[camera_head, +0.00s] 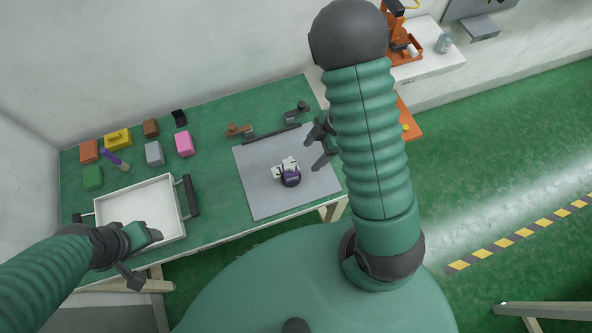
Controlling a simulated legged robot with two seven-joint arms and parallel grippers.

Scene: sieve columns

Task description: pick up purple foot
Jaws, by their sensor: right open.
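A small purple piece (291,177) sits on a grey mat (258,203) on the green table. It is up against white parts with dark marks, and I cannot tell whether they are joined. My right gripper (319,145) is open and empty, above the right side of the mat, up and to the right of the purple piece. My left gripper (143,257) is at the table's front edge by the white tray (160,182), with its fingers spread apart and nothing seen between them.
Several coloured blocks, such as a pink one (184,144) and a yellow one (118,139), stand at the back left. A purple-handled tool (112,158) lies among them. A dark bar (271,134) and small brackets lie behind the mat. A wall closes off the back.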

